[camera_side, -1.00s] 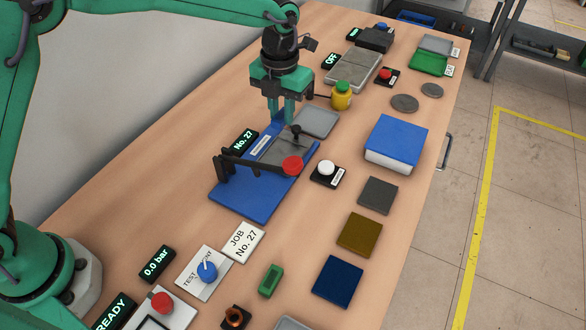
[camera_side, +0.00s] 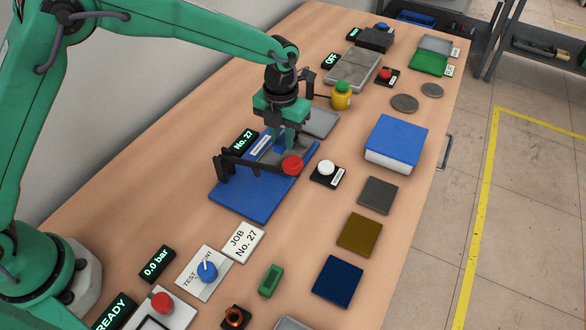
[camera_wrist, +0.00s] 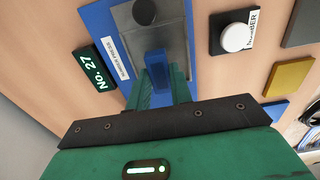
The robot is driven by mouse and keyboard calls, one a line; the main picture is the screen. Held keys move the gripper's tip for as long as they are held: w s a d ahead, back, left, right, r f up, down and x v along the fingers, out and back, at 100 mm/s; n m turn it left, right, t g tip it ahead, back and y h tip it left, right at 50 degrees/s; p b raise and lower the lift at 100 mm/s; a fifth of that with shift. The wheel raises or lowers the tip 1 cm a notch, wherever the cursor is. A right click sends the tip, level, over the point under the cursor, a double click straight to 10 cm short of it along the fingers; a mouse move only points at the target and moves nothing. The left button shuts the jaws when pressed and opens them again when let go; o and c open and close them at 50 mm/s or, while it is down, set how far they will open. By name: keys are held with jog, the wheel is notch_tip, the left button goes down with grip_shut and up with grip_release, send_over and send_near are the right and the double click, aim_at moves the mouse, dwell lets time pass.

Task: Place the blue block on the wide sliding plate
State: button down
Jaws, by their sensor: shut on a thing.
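My gripper (camera_side: 284,138) is shut on the small blue block (camera_wrist: 157,68) and holds it over the blue fixture base (camera_side: 240,197), labelled No. 27. In the wrist view the block is between the two green fingers (camera_wrist: 160,90). A grey metal plate with a round dark knob (camera_wrist: 145,12) lies on the fixture. The plate (camera_wrist: 172,30) is just beyond the block in that view and looks like the sliding plate. I cannot tell whether the block touches the plate.
A black lever arm with a red knob (camera_side: 291,166) crosses the fixture's front, close to my gripper. A white button (camera_side: 326,168) is to the right. A grey plate (camera_side: 320,123) lies behind. A large blue-topped box (camera_side: 397,139) stands farther right.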

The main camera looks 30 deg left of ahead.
aim_at(282, 140)
jog(key=shift+f, duration=1.35)
jog(key=shift+f, duration=0.1)
jog(key=c, duration=1.3)
grip_release()
jog(key=shift+o, duration=0.2)
notch_tip(282, 140, up, 12)
